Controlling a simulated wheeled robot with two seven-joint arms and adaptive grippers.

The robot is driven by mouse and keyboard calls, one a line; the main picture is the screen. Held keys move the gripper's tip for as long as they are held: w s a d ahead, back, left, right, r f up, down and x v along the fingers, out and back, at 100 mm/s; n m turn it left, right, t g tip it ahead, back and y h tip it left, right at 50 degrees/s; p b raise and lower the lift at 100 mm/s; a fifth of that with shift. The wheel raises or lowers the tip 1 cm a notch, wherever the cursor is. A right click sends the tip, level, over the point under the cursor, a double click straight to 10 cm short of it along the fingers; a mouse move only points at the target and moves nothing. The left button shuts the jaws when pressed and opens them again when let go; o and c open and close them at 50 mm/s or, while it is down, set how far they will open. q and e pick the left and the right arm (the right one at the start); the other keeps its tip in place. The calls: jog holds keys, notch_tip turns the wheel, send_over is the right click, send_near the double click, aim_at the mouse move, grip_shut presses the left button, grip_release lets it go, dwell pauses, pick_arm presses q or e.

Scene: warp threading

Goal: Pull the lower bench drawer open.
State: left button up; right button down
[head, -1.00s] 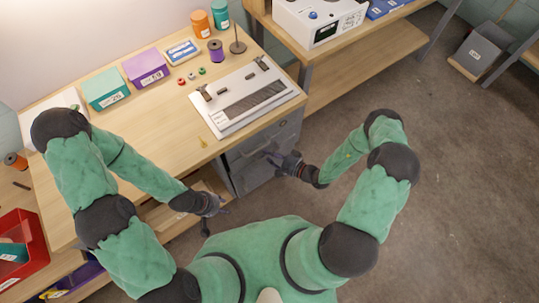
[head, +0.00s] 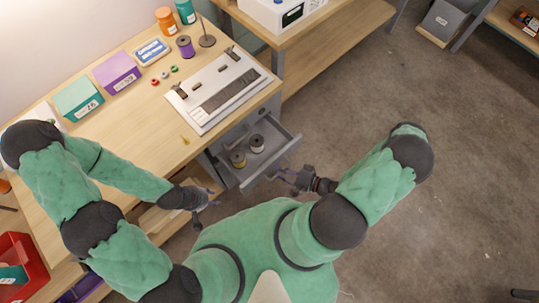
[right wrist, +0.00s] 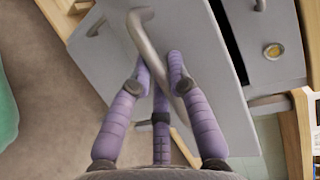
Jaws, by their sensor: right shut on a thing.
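A grey bench drawer (head: 272,163) stands pulled out below the bench top in the head view. Two spools lie inside, a yellowish one (head: 238,159) and a dark and white one (head: 257,143). My right gripper (head: 277,176) is at the drawer front, shut on its handle. In the right wrist view the curved grey handle (right wrist: 150,42) runs between my purple fingers (right wrist: 158,78). The fingers hide part of the handle. My left gripper (head: 212,198) is open and empty, left of the drawer, near the bench's front edge.
The bench top (head: 150,130) carries a grey loom-like frame (head: 222,92), a purple box (head: 118,70), a teal box (head: 78,98) and small spools. A red bin (head: 22,262) stands at lower left. The floor (head: 350,90) right of the drawer is clear.

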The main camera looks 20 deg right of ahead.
jog(key=shift+s+d, duration=0.3)
jog(key=shift+s, duration=0.5)
jog(key=shift+s+d, duration=0.25)
jog(key=shift+s, duration=0.5)
jog(key=shift+s+d, duration=0.3)
jog(key=shift+s, duration=0.5)
jog(key=c, duration=1.2)
grip_release()
jog(key=shift+o, duration=0.2)
jog(key=v, duration=1.2)
